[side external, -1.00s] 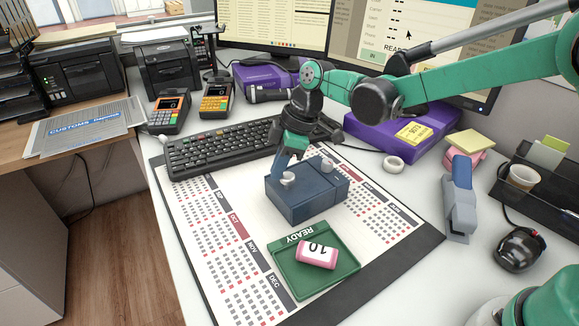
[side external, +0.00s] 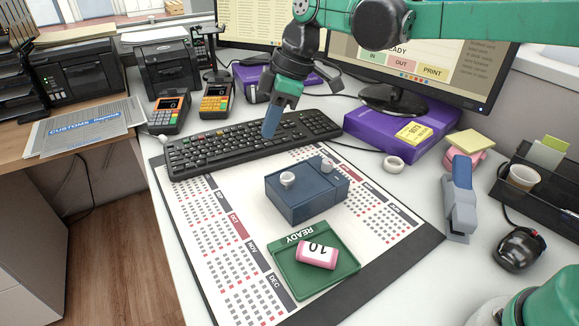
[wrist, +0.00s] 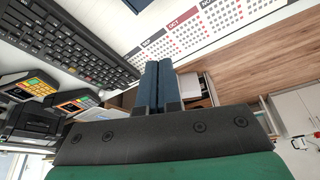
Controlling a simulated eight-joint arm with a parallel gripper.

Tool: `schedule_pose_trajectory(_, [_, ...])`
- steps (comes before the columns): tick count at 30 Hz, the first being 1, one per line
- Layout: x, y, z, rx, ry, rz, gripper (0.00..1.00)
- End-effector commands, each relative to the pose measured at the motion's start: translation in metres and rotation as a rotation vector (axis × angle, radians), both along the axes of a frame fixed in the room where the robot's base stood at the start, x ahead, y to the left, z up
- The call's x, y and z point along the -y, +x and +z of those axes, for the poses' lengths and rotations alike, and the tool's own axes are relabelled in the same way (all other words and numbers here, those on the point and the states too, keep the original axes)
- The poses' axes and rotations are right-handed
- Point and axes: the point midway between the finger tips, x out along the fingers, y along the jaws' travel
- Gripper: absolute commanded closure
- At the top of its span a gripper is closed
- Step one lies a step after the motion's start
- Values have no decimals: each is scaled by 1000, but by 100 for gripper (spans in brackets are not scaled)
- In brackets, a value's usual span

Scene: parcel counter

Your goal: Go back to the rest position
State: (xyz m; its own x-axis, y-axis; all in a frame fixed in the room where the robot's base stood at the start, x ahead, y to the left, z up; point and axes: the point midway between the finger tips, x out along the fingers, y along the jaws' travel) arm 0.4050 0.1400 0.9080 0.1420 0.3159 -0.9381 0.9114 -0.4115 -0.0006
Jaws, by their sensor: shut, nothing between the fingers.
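A dark blue box (side external: 305,195) with two light knobs on top stands on the calendar mat, apart from my gripper. A green tray (side external: 290,284) marked READY lies nearer the camera. A pink block (side external: 317,255) marked 10 lies in the tray.
A black keyboard (side external: 240,142) lies behind the box. Two card terminals (side external: 216,100) stand at the back left. The air around the gripper is clear.

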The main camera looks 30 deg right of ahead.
Motion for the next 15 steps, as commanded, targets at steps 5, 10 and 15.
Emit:
schedule_pose_trajectory(5, [7,-3,15,1,0,-12,100])
schedule_pose_trajectory(10, [28,-20,24,22,-5,-162,100])
schedule_pose_trajectory(15, [68,-57,27,73,6,-466,100])
